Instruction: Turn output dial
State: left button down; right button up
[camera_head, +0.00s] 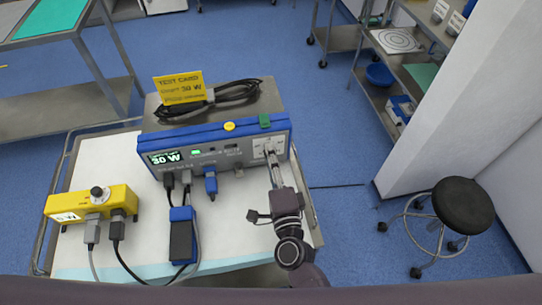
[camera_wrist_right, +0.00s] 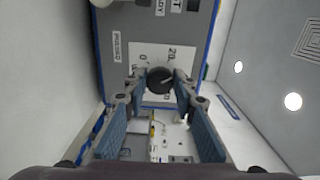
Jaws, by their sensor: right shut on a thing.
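The output dial (camera_wrist_right: 160,80) is a round black knob on a white scale plate with numbers, seen in the right wrist view. It sits on the right end of the front panel of a blue and grey generator (camera_head: 215,145), whose green display reads 30 W. My right gripper (camera_wrist_right: 160,83) is shut on the dial, one fingertip on each side of it. In the head view, my right gripper (camera_head: 271,153) reaches the panel's right end from below and hides most of the dial. My left gripper is in neither view.
A yellow box with a knob (camera_head: 92,204) and a blue-black connector block (camera_head: 182,235) with cables stand on the cart (camera_head: 235,220). A stool (camera_head: 462,205) stands right.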

jog(key=o, duration=1.2)
jog(key=shift+c, duration=0.2)
jog(key=s, duration=0.4)
jog(key=s+d, duration=0.1)
jog(key=s, duration=0.3)
jog(key=s+d, duration=0.1)
jog(key=s, duration=0.3)
jog(key=shift+d, duration=0.2)
jog(key=shift+w, duration=0.1)
